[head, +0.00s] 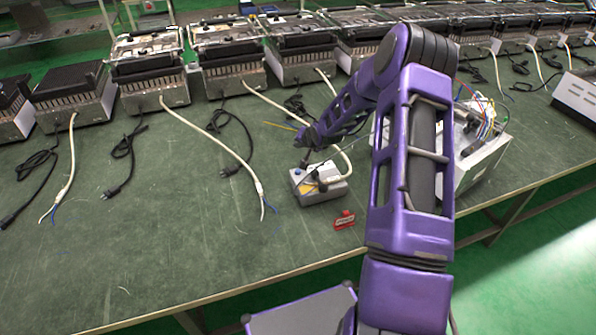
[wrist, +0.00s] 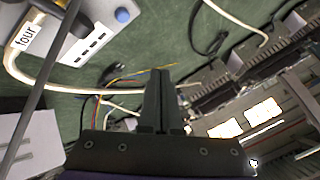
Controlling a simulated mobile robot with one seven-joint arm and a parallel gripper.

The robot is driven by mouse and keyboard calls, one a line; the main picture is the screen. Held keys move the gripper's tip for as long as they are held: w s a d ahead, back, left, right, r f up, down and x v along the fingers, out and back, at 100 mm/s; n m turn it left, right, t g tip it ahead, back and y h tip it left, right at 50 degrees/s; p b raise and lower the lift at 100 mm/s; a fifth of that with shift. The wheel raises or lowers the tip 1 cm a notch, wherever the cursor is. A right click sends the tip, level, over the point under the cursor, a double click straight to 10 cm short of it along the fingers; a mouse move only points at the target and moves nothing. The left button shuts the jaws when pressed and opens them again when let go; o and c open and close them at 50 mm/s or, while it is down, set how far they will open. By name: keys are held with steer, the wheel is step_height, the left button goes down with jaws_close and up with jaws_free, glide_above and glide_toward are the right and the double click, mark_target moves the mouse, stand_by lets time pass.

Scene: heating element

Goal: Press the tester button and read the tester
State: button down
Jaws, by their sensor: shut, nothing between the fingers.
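The tester, a small grey box (head: 318,190), sits on the green bench near its front edge, with dark parts and a cable on top. In the wrist view the tester (wrist: 78,45) is at the upper left, with a "four" label, a row of dark slots and a round blue button (wrist: 122,15). My gripper (wrist: 159,72) is shut and empty. In the wrist view its fingertips lie to the right of and below the blue button, apart from it in the picture. In the head view the gripper is small and dark near the tester; I cannot tell whether it touches. No reading is visible.
A red tag (head: 344,220) lies in front of the tester. An opened metal housing with coloured wires (head: 480,150) stands to the right, partly behind my arm. Several heater units (head: 150,70) line the back, with cables (head: 215,140) across the bench. The left front is mostly clear.

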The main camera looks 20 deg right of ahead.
steer(key=b, duration=0.5)
glide_above(299, 176)
steer(key=shift+w+f, duration=0.15)
steer(key=shift+f, duration=4.2)
steer(key=shift+f, duration=0.1)
steer(key=shift+f+b, duration=0.3)
steer(key=shift+b, duration=0.3)
steer(key=shift+f+b, duration=0.4)
steer(key=shift+f, duration=0.1)
steer(key=shift+r, duration=0.1)
steer(key=shift+r+p, duration=0.45)
steer(key=shift+r, duration=0.35)
step_height(299, 176, up, 5)
steer(key=p, duration=0.3)
